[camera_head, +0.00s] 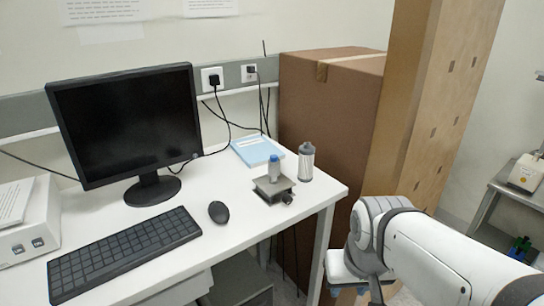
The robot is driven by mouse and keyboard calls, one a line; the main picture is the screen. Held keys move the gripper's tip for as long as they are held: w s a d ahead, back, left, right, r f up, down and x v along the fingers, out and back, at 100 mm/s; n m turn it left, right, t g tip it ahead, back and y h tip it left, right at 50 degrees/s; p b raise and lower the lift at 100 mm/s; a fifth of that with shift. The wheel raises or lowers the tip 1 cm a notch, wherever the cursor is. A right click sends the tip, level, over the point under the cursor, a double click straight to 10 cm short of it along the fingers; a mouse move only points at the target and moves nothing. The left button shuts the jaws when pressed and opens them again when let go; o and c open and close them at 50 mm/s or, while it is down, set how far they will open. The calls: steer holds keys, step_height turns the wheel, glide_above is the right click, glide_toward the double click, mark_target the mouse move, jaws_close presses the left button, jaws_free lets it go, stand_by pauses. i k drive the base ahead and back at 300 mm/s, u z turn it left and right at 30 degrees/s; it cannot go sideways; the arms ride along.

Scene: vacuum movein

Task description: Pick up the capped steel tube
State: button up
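My white and grey arm reaches in from the lower right, beyond the desk's right edge, and does not touch either object. My gripper's fingers do not show.
The white desk (230,190) holds a monitor (128,118), keyboard (124,252), mouse (218,212) and blue booklet (258,150). Black cables hang behind. A large cardboard box (325,115) and tall wooden panel (455,95) stand close to the desk's right end. The desk's right front corner is clear.

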mark_target(274, 162)
steer(key=u, duration=0.05)
steer(key=i, duration=0.9)
steer(key=z, duration=0.05)
